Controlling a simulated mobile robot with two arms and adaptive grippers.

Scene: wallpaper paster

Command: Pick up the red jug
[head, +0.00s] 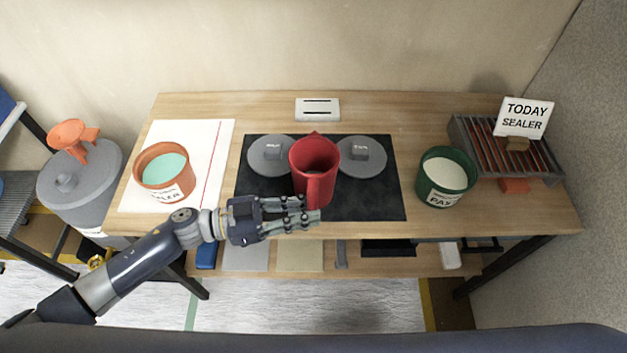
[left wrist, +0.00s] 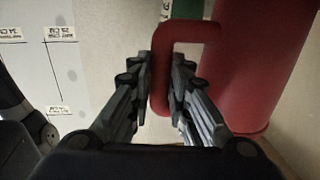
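The red jug (head: 315,160) stands upright on the dark mat (head: 262,205) in the middle of the table. Its handle faces the front. My left gripper (head: 314,215) reaches in from the left, low in front of the jug. In the left wrist view the jug's body (left wrist: 250,60) is at the right, and its handle lies between my left fingertips (left wrist: 162,75). The fingers are drawn in and appear to touch the handle on both sides. One finger is between handle and body. My right gripper is not in view.
Two grey lids (head: 271,154) (head: 361,157) lie behind and beside the jug. An orange pot (head: 143,178) stands left on a white sheet (head: 213,145). A green pot (head: 431,193) and a rack (head: 470,140) are at right. A lower shelf (head: 215,262) runs beneath the table.

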